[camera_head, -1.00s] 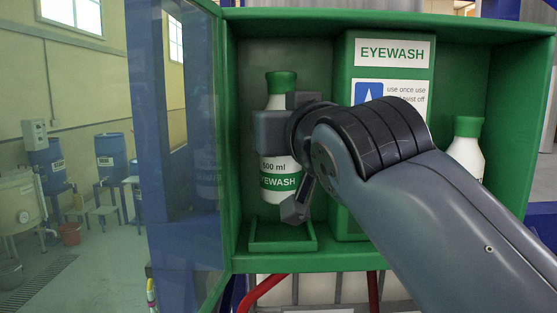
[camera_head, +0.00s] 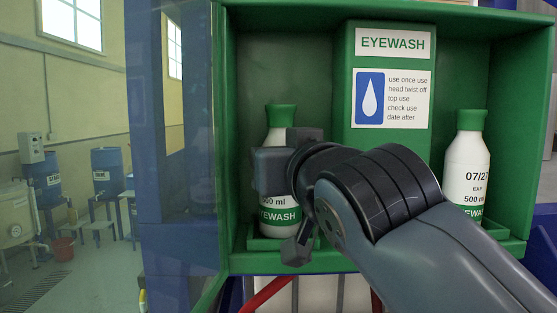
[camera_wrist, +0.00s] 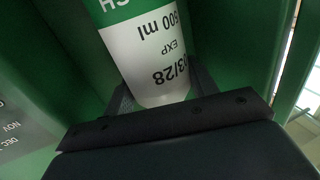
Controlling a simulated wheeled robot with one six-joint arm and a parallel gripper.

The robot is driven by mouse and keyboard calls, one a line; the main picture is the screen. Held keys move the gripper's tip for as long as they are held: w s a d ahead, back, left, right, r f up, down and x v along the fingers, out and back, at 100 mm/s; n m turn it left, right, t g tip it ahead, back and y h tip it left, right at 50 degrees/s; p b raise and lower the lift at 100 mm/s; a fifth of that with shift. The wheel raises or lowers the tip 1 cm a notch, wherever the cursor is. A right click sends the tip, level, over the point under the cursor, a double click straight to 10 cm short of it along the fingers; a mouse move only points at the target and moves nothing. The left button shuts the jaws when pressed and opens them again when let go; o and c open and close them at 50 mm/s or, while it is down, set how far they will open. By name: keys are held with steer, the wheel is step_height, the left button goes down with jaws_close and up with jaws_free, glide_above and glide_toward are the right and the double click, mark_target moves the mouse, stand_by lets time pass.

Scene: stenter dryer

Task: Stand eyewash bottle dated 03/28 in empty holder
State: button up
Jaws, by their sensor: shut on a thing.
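The eyewash bottle dated 03/28 (camera_head: 279,216) is white with a green cap and a green label band, and it stands upright in the left part of the green cabinet. In the wrist view the bottle (camera_wrist: 150,55) shows "500 ml", "EXP" and a partly covered date ending in 3/28. My gripper (camera_head: 285,170) is shut on the bottle's upper body, with fingers on both sides. The left holder (camera_head: 256,244) is a shallow green tray at the cabinet floor. The bottle's base is at the holder, inside or just above its rim; the wrist hides part of it.
A second bottle (camera_head: 466,170) marked 07/27 stands in the right holder (camera_head: 513,246). A green centre box (camera_head: 391,45) with an EYEWASH sign divides the cabinet. The open glass door (camera_head: 190,150) is close on the left.

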steer(key=shift+s, duration=0.1)
steer(key=o, duration=1.5)
steer(key=shift+f, duration=0.15)
steer(key=shift+o, duration=0.2)
steer(key=b+v, duration=0.4)
steer(key=v, duration=0.7)
steer(key=shift+s+b, duration=0.3)
steer(key=shift+d, duration=0.15)
